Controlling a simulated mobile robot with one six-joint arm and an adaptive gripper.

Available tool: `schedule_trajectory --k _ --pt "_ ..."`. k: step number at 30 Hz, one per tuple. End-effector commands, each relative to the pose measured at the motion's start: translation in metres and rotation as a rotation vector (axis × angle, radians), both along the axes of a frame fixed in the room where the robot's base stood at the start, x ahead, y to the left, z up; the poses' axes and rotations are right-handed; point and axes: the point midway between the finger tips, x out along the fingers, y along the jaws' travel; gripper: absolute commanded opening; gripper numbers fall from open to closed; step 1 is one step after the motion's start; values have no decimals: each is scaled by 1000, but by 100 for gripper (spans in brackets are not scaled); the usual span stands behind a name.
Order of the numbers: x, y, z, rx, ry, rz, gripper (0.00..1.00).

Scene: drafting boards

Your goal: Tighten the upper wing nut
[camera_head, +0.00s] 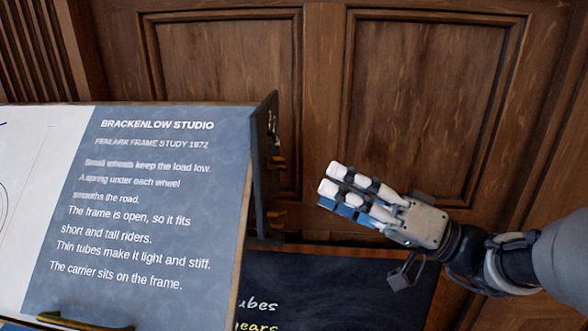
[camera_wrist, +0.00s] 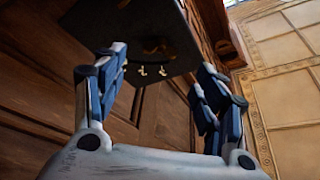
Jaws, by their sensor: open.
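The upper wing nut (camera_head: 276,163) is a small brass piece on the dark side plate (camera_head: 262,165) at the drafting board's right edge. A second, lower brass wing nut (camera_head: 277,212) sits below it. My gripper (camera_head: 332,178) is right of the plate, pointing left toward it, open and empty, with a visible gap to both nuts. In the wrist view, the dark plate (camera_wrist: 165,20) is ahead, beyond my spread fingers (camera_wrist: 162,66). A brownish brass shape (camera_wrist: 155,46) shows dimly on it; I cannot tell which nut it is.
The tilted drafting board (camera_head: 150,190) carries printed text and has a brass handle (camera_head: 85,322) at its lower edge. Small pale hooks (camera_wrist: 141,71) show by the plate. A chalkboard (camera_head: 330,290) lies below my gripper. Wooden wall panels (camera_head: 430,100) stand behind.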

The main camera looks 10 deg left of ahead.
Motion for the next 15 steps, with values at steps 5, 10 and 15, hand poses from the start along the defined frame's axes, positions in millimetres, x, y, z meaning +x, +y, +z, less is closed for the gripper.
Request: schedule_trajectory --k 5,10,15 --pt "7 37 11 0 -2 5 65" --pt "13 60 18 0 -1 4 65" --pt "15 71 21 0 1 2 65"
